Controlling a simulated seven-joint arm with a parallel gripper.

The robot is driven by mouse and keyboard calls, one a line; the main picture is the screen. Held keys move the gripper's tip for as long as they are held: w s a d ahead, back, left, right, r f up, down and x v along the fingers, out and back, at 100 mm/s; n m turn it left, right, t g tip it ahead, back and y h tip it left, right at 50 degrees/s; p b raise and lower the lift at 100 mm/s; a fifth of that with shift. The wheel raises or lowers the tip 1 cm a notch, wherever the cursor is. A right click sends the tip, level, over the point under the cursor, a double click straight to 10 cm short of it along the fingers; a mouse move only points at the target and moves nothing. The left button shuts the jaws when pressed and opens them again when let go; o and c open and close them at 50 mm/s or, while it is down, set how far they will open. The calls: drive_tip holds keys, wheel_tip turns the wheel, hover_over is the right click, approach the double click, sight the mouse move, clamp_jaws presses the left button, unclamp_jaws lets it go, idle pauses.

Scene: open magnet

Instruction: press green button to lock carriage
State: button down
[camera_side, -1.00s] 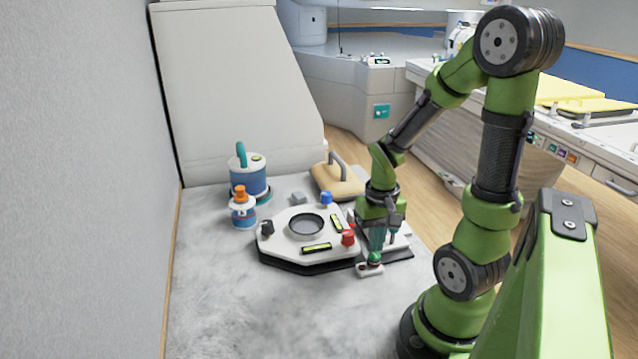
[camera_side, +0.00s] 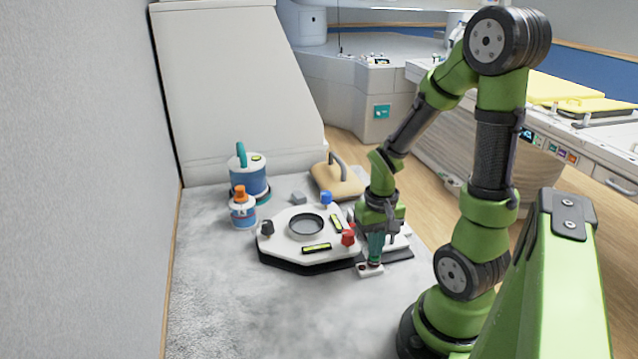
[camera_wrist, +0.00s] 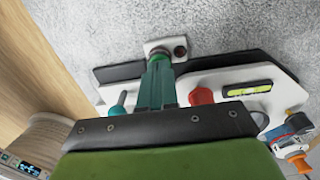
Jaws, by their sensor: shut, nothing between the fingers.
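A small white button box (camera_side: 370,271) sits at the front right corner of the white platform with the round recess (camera_side: 283,238). It also shows in the wrist view (camera_wrist: 152,45), with a dark round button (camera_wrist: 180,53) on one side. My gripper (camera_side: 375,262) points straight down with its teal fingers shut, nothing between them. Its fingertips (camera_wrist: 158,60) are at the other side of the box. A green round part shows at the fingertips in the wrist view; the fingers mostly hide it, and I cannot tell whether they press it. I cannot pick out the carriage with certainty.
The platform carries a red knob (camera_side: 348,238), a blue knob (camera_side: 326,198), a black knob (camera_side: 267,228) and yellow-green level strips (camera_side: 317,248). A blue-and-white canister (camera_side: 249,180) and an orange-capped bottle (camera_side: 243,212) stand left. The grey surface (camera_side: 225,300) in front is clear.

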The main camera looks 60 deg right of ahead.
drive_tip(key=shift+f, duration=0.35)
drive_tip(key=shift+r, duration=3.55)
drive_tip(key=shift+w+a, duration=0.1)
drive_tip(key=shift+w, duration=0.1)
drive_tip(key=w+a+r+n+t+y, duration=0.1)
drive_tip(key=w+a+r+n+t, duration=0.1)
drive_tip(key=a+r, duration=0.4)
drive_tip(key=w+a+r+n+t+y, duration=0.1)
drive_tip(key=a+r+t, duration=0.4)
drive_tip(key=a, duration=0.5)
drive_tip(key=shift+w+r+n, duration=0.6)
drive_tip(key=shift+r+n, duration=0.35)
drive_tip(key=shift+n, duration=0.05)
drive_tip(key=shift+d, duration=0.1)
